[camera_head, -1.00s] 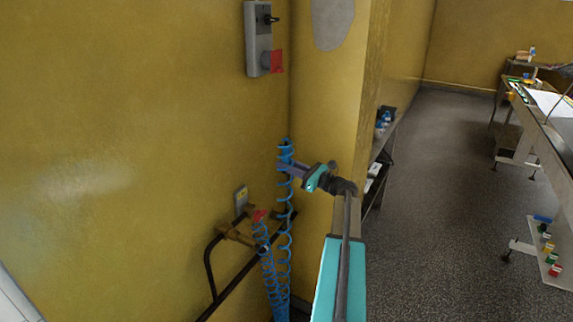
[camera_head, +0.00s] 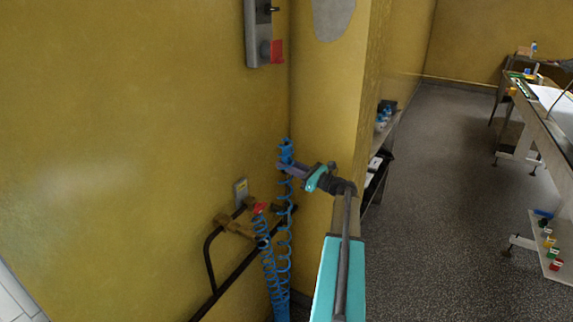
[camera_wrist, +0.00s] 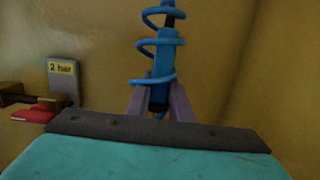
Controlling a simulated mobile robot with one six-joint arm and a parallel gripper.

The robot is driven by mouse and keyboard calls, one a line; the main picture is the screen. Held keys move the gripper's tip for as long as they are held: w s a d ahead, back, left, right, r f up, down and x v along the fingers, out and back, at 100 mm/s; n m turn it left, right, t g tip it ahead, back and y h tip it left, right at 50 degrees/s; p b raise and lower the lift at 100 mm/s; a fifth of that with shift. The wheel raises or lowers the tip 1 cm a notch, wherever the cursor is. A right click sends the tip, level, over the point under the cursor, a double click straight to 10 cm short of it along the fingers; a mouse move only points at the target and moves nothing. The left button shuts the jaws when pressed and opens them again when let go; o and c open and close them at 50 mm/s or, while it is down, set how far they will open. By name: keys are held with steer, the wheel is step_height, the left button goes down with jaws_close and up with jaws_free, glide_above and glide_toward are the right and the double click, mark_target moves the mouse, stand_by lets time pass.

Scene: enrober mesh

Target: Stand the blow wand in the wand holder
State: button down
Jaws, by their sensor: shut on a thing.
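The blue blow wand (camera_head: 286,152) is upright in my gripper, with a blue coiled hose (camera_head: 285,245) looping around and below it. My gripper (camera_head: 289,168) is shut on the wand's body. In the wrist view, the purple fingers (camera_wrist: 162,100) close around the blue wand (camera_wrist: 162,66), and hose coils pass in front of it. A brown bracket (camera_head: 233,226) with a red part (camera_head: 260,208) is on the wall left of the wand. I cannot tell for sure whether this is the wand holder. The wand's lower end is hidden among the coils.
A grey box labelled "2 bar" (camera_wrist: 62,80) is on the wall above the bracket. A dark pipe rail (camera_head: 230,280) runs below it. A yellow pillar (camera_head: 325,110) stands close behind my gripper. Shelves (camera_head: 375,165) are beyond it, with open floor to the right.

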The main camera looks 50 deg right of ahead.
steer(key=shift+f+b, duration=0.95)
steer(key=shift+f, duration=1.15)
steer(key=shift+f+b, duration=2.65)
steer(key=shift+f, duration=2.6)
steer(key=c, duration=1.5)
jaws_free()
steer(key=shift+s+f, duration=0.1)
steer(key=b+v, duration=0.3)
steer(key=v, duration=1)
steer(key=shift+s+d, duration=0.1)
steer(key=shift+s, duration=0.25)
